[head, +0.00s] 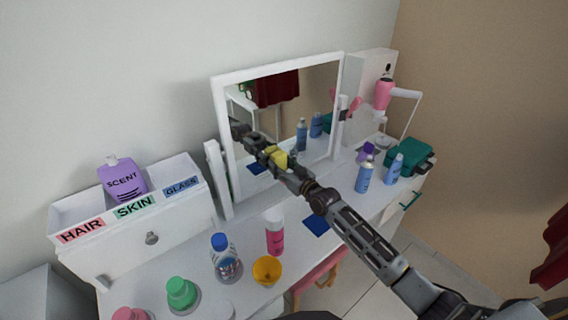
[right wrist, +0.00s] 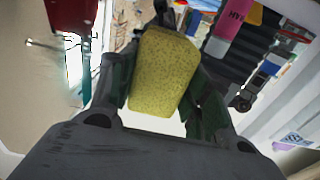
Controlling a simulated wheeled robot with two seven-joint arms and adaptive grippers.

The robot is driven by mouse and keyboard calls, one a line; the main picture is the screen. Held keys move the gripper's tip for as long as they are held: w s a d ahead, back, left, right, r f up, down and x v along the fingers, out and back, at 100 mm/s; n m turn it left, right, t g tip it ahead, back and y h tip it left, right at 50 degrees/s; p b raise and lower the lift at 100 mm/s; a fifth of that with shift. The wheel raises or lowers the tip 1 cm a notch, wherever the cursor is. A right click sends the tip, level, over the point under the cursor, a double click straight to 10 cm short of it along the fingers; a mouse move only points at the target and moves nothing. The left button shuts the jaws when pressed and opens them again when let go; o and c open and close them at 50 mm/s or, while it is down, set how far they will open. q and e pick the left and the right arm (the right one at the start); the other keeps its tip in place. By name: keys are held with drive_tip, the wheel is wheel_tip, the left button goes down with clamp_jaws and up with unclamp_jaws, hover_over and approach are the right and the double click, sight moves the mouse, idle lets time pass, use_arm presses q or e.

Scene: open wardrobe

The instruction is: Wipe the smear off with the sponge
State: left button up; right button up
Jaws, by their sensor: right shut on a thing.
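A yellow sponge (head: 279,160) is held in my right gripper (head: 283,164), in front of the lower left part of the mirror (head: 316,92). In the right wrist view the sponge (right wrist: 162,72) sits upright between both fingers, which are shut on its sides. The arm's reflection meets the sponge area in the glass, so the sponge is close to the mirror; I cannot tell whether it touches. I cannot make out a smear; the gripper, sponge and reflection may cover it. My left gripper is not in view.
The white vanity top (head: 255,215) holds a pink bottle (head: 275,238), a yellow cup (head: 267,270), a blue-capped bottle (head: 226,262) and a spray can (head: 365,175). A labelled organiser (head: 130,245) stands left. A pink hair dryer (head: 384,95) and a green case (head: 408,157) are at right.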

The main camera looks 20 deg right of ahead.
sight(262, 166)
drive_tip(key=shift+s+a+p, duration=0.3)
drive_tip(key=shift+a+p, duration=0.15)
drive_tip(key=shift+a, duration=0.35)
drive_tip(key=shift+s+a+p, duration=0.3)
drive_tip(key=shift+a+p, duration=0.15)
drive_tip(key=shift+a, duration=0.35)
drive_tip(key=shift+s+a+f+p, duration=0.1)
drive_tip(key=shift+s+a+p, duration=0.25)
drive_tip(key=shift+a+p, duration=0.35)
drive_tip(key=shift+s+a+p, duration=0.3)
drive_tip(key=shift+a+p, duration=0.2)
drive_tip(key=shift+a, duration=0.3)
drive_tip(key=shift+d, duration=0.1)
drive_tip(key=shift+w+d+r, duration=0.15)
drive_tip(key=shift+d+r, duration=0.05)
drive_tip(key=shift+w+d+f, duration=0.1)
drive_tip(key=shift+w+d, duration=0.15)
drive_tip(key=shift+d, duration=0.5)
drive_tip(key=shift+w+d, duration=0.25)
drive_tip(key=shift+d, duration=0.45)
